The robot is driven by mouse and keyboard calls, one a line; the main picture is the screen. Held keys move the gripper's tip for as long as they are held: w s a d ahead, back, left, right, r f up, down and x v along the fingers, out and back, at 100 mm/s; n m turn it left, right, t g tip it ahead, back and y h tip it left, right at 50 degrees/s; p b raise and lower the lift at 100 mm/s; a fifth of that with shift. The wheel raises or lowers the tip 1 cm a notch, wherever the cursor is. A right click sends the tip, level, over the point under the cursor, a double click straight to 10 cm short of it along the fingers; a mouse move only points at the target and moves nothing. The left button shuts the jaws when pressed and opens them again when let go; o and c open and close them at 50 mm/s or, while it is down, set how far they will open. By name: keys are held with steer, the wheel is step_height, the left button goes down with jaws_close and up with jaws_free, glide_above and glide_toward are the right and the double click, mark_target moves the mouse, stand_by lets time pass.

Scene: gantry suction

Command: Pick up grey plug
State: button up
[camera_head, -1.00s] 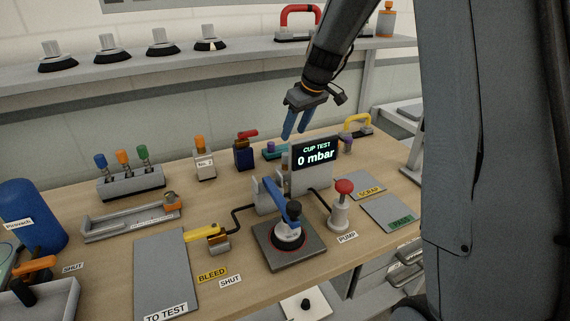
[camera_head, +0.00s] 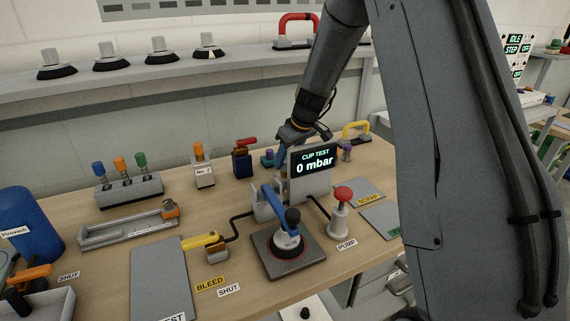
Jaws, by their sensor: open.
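I cannot make out a grey plug for certain in this view; it may be hidden behind the display box or my gripper. My gripper (camera_head: 281,158) is low over the back of the bench, its blue fingers pointing down just behind and left of the CUP TEST display (camera_head: 314,161). The display partly covers the fingers, and nothing shows held between them. A small teal part with a purple top (camera_head: 268,159) is just left of the fingers. Another purple-topped part (camera_head: 346,150) stands right of the display.
In front are a blue-handled cup on a dark plate (camera_head: 288,250), a red-topped pump (camera_head: 341,215) and a yellow-handled bleed valve (camera_head: 212,246). A blue block with a red lever (camera_head: 242,160) is left of my gripper. A shelf with suction cups (camera_head: 130,82) runs behind.

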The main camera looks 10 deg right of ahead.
steer(key=shift+w+a+f, duration=0.1)
steer(key=shift+w+f, duration=0.1)
steer(key=shift+f, duration=0.3)
jaws_close()
steer(key=shift+r, duration=0.1)
step_height(320, 180, up, 10)
steer(key=b, duration=0.2)
steer(key=shift+b, duration=0.35)
steer(key=shift+r+p, duration=1.55)
steer(key=shift+r, duration=0.9)
steer(key=shift+r+p, duration=1.15)
steer(key=shift+r, duration=0.85)
